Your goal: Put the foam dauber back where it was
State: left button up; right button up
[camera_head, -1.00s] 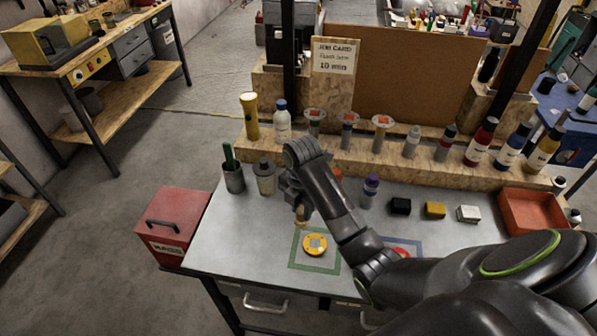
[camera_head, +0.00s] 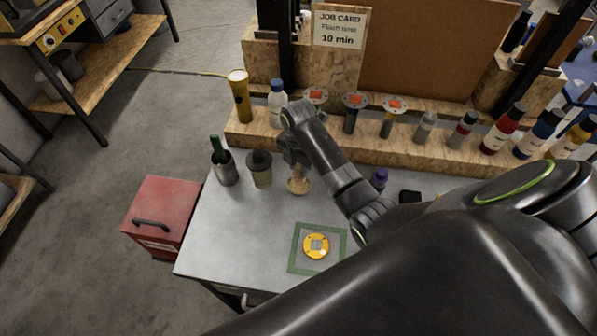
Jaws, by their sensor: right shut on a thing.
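My right gripper (camera_head: 296,166) is shut on the foam dauber (camera_head: 299,186), whose beige rounded end shows below the jaws. It is over the grey bench top (camera_head: 240,240), behind the yellow round piece (camera_head: 316,246) that lies inside a green square outline (camera_head: 294,262). I cannot tell whether the dauber touches the bench. A jar with a dark top (camera_head: 259,170) stands just left of the gripper. My left gripper is out of view.
A red box (camera_head: 165,215) sits left of the bench. The front-left bench top is clear.

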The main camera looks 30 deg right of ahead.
aim_at(298, 174)
jog(key=f, duration=0.3)
jog(key=shift+w+d+f+p, duration=0.1)
jog(key=shift+w+f+p, duration=0.1)
jog(key=shift+p, duration=0.2)
jog(key=shift+f, duration=0.55)
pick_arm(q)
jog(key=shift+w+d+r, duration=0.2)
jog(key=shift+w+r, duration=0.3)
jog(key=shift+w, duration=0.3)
pick_arm(e)
jog(key=shift+f, duration=0.15)
jog(key=o, duration=0.9)
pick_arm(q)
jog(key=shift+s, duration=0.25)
pick_arm(e)
jog(key=shift+o, duration=0.2)
